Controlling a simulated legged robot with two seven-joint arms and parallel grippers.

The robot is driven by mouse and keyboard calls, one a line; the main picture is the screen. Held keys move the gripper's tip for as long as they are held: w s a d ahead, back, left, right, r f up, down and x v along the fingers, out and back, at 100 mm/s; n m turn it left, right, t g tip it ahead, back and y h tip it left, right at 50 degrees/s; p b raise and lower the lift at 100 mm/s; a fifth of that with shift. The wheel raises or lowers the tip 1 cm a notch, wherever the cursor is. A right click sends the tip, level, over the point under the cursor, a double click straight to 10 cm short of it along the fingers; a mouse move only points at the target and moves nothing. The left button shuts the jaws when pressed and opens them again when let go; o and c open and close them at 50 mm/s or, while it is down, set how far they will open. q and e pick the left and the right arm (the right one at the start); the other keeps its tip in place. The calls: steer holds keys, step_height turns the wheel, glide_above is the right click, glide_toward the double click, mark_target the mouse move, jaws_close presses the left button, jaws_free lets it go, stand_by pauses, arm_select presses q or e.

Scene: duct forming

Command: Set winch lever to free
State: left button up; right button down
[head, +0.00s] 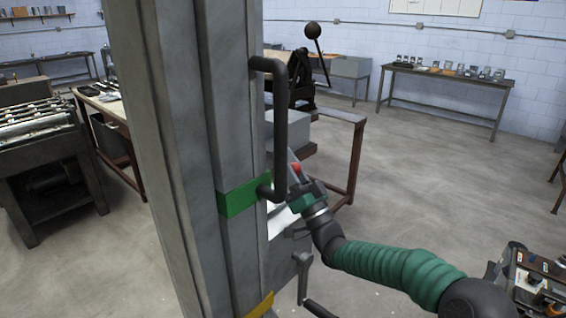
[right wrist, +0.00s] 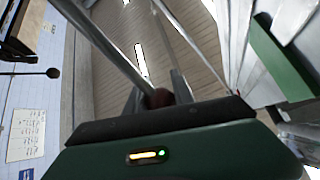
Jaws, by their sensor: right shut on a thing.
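The winch lever is a metal rod (right wrist: 105,48) with a red knob. The red knob (head: 296,167) shows in the head view just right of the grey column, and a dark red knob (right wrist: 158,97) shows between the fingers in the right wrist view. My right gripper (head: 299,181) is shut on this knob, beside the column's green band (head: 236,200). The rest of the lever is mostly hidden by the column and its black handle in the head view. My left gripper is not in view.
A tall grey column (head: 180,130) with a black handle (head: 281,130) stands close in front. A crank (head: 303,275) and a yellow band (head: 262,305) are lower down. A brown-framed table (head: 352,165) stands behind.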

steer(key=shift+d+f, duration=0.1)
steer(key=shift+f, duration=0.25)
steer(key=c, duration=1.3)
jaws_free()
steer(key=shift+o, duration=1.1)
steer(key=shift+s+d+r, duration=0.1)
steer(key=shift+d+r, duration=0.05)
steer(key=shift+d, duration=0.05)
steer(key=shift+d+r, duration=0.1)
steer(key=shift+d, duration=0.05)
arm_select(q)
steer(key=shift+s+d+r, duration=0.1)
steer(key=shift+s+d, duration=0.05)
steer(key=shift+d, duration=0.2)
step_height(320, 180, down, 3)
steer(key=b, duration=0.3)
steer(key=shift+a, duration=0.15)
arm_select(e)
steer(key=v, duration=1.7)
